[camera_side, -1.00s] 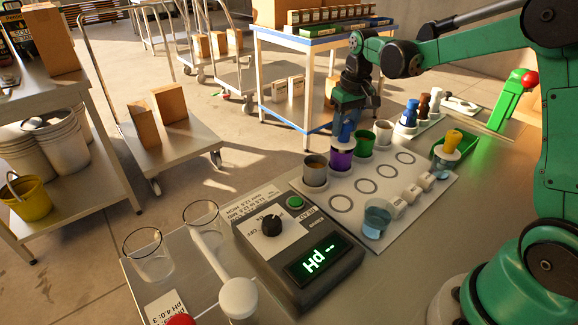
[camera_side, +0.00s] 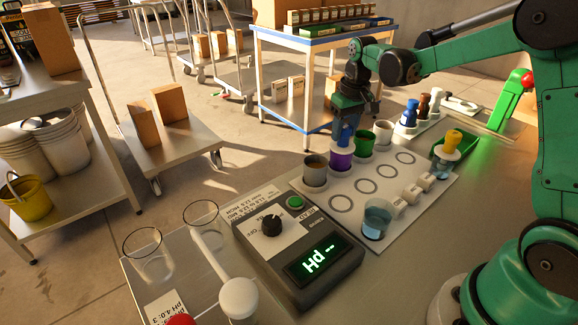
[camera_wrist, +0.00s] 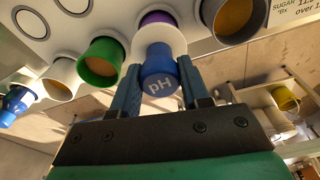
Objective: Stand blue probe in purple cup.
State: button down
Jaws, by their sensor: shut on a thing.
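The blue probe (camera_side: 345,137) is upright above the purple cup (camera_side: 341,160). In the wrist view, its blue cap (camera_wrist: 159,70) is marked "pH" and a white collar lies between it and the purple cup (camera_wrist: 157,17). The collar appears to be at the cup's mouth; the probe's lower end is hidden. My gripper (camera_side: 347,121) is shut on the cap from above. In the wrist view, the fingers of my gripper (camera_wrist: 160,82) stand on either side of the cap.
A green cup (camera_side: 364,144) and a grey cup (camera_side: 315,171) flank the purple one closely. A meter (camera_side: 300,250) stands in front. A glass of blue liquid (camera_side: 377,219) and a yellow-capped probe (camera_side: 451,142) stand to the right. Empty rings mark the white board.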

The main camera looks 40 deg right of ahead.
jog(key=c, duration=0.7)
grip_release()
jog(key=shift+f, duration=0.1)
notch_tip(320, 180, up, 11)
jog(key=s, duration=0.1)
jog(key=shift+s+a, duration=0.15)
notch_tip(320, 180, up, 9)
dwell(0.7)
